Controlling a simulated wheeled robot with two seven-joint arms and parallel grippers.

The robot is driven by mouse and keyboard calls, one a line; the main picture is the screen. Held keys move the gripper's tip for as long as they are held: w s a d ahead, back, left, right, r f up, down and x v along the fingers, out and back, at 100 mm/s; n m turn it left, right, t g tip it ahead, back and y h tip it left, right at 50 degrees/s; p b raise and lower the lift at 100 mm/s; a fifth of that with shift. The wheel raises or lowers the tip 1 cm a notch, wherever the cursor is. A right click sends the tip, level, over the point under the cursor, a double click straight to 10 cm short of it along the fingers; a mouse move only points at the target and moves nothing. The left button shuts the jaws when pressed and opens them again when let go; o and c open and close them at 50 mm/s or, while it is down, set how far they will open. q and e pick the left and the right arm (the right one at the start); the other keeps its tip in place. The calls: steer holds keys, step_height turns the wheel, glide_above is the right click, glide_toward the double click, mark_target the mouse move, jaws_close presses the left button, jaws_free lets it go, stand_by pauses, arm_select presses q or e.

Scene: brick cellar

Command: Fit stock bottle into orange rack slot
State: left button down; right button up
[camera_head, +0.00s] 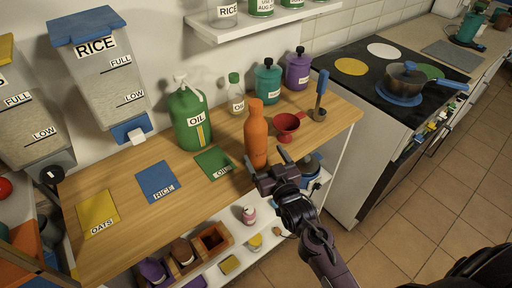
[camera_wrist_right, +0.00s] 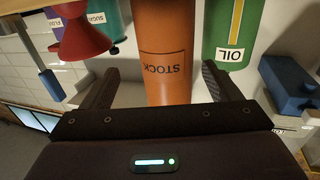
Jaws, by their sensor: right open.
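The orange stock bottle (camera_head: 256,138) stands upright on the wooden counter near its front edge. In the right wrist view the bottle (camera_wrist_right: 165,60) appears upside down, with its STOCK label between my fingers. My right gripper (camera_head: 268,160) is open at the bottle's front side, one finger to each side of it. In the wrist view the gripper (camera_wrist_right: 160,80) shows gaps between the fingers and the bottle. An orange-brown rack (camera_head: 224,249) sits on the white shelf below the counter. One slot looks empty; others hold a brown bottle and a purple one. My left gripper is not in view.
A green oil jug (camera_head: 190,122) stands left of the bottle, and a red funnel (camera_head: 287,123) stands to its right. Teal (camera_head: 267,80) and purple (camera_head: 298,70) canisters stand behind. Flat yellow, blue and green mats lie on the counter. A pink-white bottle (camera_head: 249,214) stands near the rack.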

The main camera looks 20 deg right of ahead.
mark_target(253, 140)
steer(key=w, duration=0.2)
steer(key=w+a+p, duration=0.1)
steer(key=w, duration=0.1)
steer(key=w+p, duration=0.1)
steer(key=w, duration=0.1)
steer(key=shift+w+a+r, duration=0.2)
steer(key=shift+r, duration=0.2)
steer(key=shift+w+f, duration=0.15)
steer(key=shift+w, duration=0.1)
steer(key=shift+c, duration=0.3)
steer(key=c, duration=1.5)
steer(key=shift+o, duration=0.2)
steer(key=shift+r, duration=0.2)
